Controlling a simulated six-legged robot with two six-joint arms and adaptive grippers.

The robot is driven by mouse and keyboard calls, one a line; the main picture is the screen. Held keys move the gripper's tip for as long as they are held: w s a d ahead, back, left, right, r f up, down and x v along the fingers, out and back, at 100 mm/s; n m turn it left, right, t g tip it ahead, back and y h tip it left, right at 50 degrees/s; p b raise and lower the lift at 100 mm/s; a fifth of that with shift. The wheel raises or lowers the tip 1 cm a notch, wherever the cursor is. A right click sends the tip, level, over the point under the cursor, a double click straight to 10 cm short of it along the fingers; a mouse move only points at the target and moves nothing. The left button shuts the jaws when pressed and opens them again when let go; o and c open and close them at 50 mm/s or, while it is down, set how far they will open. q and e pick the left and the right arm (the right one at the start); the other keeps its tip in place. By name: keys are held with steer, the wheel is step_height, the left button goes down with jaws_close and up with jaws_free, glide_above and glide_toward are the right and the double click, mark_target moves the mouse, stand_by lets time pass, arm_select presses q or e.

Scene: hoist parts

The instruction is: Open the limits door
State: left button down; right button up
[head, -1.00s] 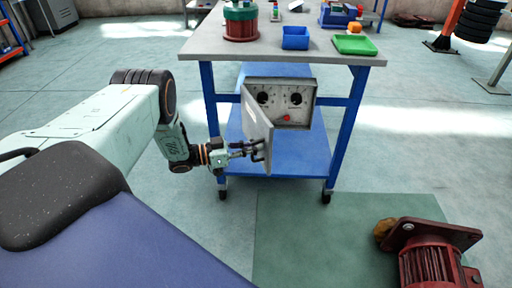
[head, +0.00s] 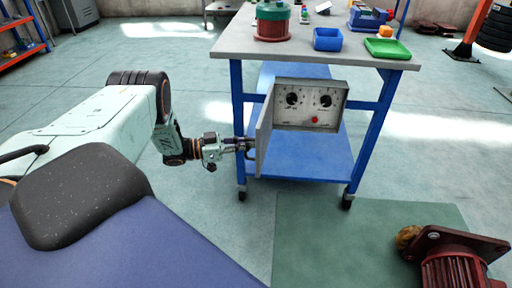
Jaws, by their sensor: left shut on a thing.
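The limits door (head: 265,130) is a thin grey panel hinged at the left side of a grey control box (head: 310,105) under the workbench top. It stands swung out toward me, seen nearly edge-on. The box front shows two black dials and a red button (head: 315,119). My left gripper (head: 246,145) is shut at the door's free edge, on what looks like its handle; the fingers partly hide that part. My right gripper is not in the picture.
The workbench (head: 225,45) has blue legs, a blue lower shelf (head: 300,165) and casters. On top are a blue bin (head: 327,39), a green tray (head: 387,48) and a red-green cylinder (head: 272,22). A red motor (head: 450,262) lies at the lower right.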

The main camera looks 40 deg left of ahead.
arm_select(q)
steer(key=shift+s+a+b, duration=0.2)
steer(key=shift+s+a, duration=0.05)
steer(key=shift+a, duration=0.45)
steer(key=shift+s+a+b, duration=0.15)
steer(key=shift+s+a, duration=0.05)
steer(key=shift+a, duration=0.5)
steer(key=c, duration=1.5)
jaws_free()
steer(key=shift+s+r, duration=0.15)
steer(key=shift+c, duration=0.2)
steer(key=shift+o, duration=0.5)
steer(key=shift+w, duration=0.2)
steer(key=v, duration=1.2)
